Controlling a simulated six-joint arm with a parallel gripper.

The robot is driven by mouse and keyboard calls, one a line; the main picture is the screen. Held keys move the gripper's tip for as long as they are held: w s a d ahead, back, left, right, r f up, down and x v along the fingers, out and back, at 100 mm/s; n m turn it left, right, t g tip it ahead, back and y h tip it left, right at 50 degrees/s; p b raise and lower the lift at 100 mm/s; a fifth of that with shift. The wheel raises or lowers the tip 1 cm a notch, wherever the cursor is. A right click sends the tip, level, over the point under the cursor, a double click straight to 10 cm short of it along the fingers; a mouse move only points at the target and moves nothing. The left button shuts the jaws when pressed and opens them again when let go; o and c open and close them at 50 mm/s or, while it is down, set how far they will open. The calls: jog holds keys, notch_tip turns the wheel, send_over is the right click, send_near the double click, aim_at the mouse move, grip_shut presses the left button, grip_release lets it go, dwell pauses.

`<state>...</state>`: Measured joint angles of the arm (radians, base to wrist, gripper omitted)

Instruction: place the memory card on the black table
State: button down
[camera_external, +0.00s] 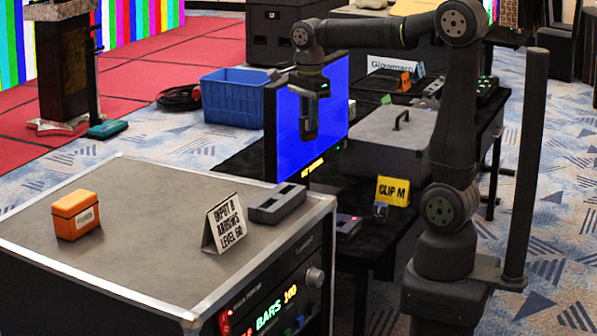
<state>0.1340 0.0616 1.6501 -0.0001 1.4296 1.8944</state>
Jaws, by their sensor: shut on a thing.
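My gripper (309,132) hangs pointing down in front of the blue-lit monitor (335,95). It is shut on a small dark thing that I take to be the memory card; the fingers and the dark tones hide its outline. The gripper is above the black table (236,162), apart from its top. The table carries the monitor, a grey case (385,140), a yellow "CLIP M" sign (393,191), a small dark-blue item (380,211) and a purplish-grey device (347,226).
A grey-topped rack case (120,215) stands at front left, with an orange box (76,214), a white lettered sign (225,224) and a dark grey slotted block (276,203) on it. A blue crate (235,97) stands behind. A dark post (527,165) rises at right.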

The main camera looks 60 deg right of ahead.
jog(key=d+f+m, duration=0.3)
jog(key=d+f, duration=0.2)
jog(key=d, duration=0.7)
jog(key=d+f+m, duration=0.3)
jog(key=d+f, duration=0.2)
jog(key=d, duration=0.6)
jog(key=d+f+m, duration=0.3)
jog(key=d+f, duration=0.1)
jog(key=d, duration=0.8)
jog(key=s+d+f+m, duration=0.1)
jog(key=s+d+f, duration=0.2)
jog(key=d, duration=0.4)
jog(key=s+d+f+m, duration=0.2)
jog(key=d+f, duration=0.1)
jog(key=d, duration=0.4)
jog(key=s+d+f+m, duration=0.1)
jog(key=s+d+f, duration=0.25)
jog(key=d, duration=0.45)
send_over(375, 188)
jog(key=shift+f, duration=5.45)
jog(key=shift+f, duration=0.2)
jog(key=c, duration=1.3)
grip_release()
